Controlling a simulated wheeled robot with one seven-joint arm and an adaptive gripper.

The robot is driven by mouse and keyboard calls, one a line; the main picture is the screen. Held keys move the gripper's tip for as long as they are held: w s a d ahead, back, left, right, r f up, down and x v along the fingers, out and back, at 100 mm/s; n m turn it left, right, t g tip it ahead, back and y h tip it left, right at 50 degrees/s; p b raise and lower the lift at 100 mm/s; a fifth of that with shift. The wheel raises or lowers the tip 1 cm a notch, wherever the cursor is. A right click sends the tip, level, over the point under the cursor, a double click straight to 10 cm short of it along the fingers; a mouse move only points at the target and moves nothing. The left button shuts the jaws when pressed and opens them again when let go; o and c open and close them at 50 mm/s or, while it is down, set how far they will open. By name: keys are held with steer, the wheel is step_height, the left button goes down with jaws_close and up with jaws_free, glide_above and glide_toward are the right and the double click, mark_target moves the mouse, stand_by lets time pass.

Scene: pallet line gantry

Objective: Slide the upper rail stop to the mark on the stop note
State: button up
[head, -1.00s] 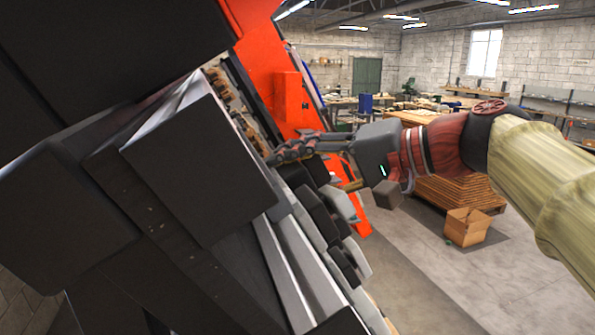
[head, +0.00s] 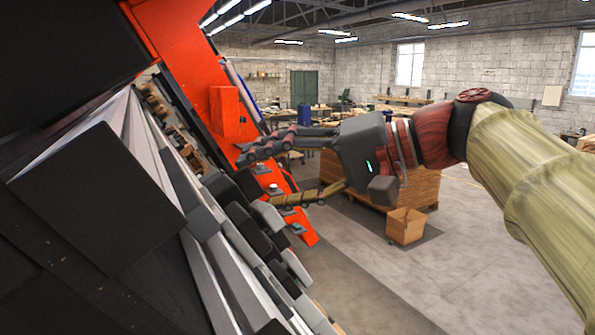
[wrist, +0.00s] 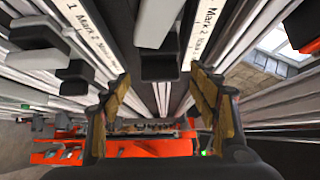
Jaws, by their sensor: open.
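My gripper (head: 258,180) is open and empty, its two fingers spread beside the rails in the head view. In the wrist view my gripper (wrist: 160,98) faces along pale parallel rails. A light-grey and black block (wrist: 159,24), like a rail stop, sits between and beyond the fingertips, apart from them. Several dark and grey blocks (head: 222,190) sit along the rails in the head view. I cannot tell which is the upper rail stop.
An orange frame (head: 222,110) stands behind the rails. Large black blocks (head: 95,200) fill the near left. The floor (head: 400,285) in front is clear.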

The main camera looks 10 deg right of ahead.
steer(key=v, duration=0.4)
steer(key=shift+s+d+r, duration=0.1)
steer(key=shift+s+d, duration=0.05)
steer(key=shift+s, duration=0.05)
steer(key=shift+r, duration=0.1)
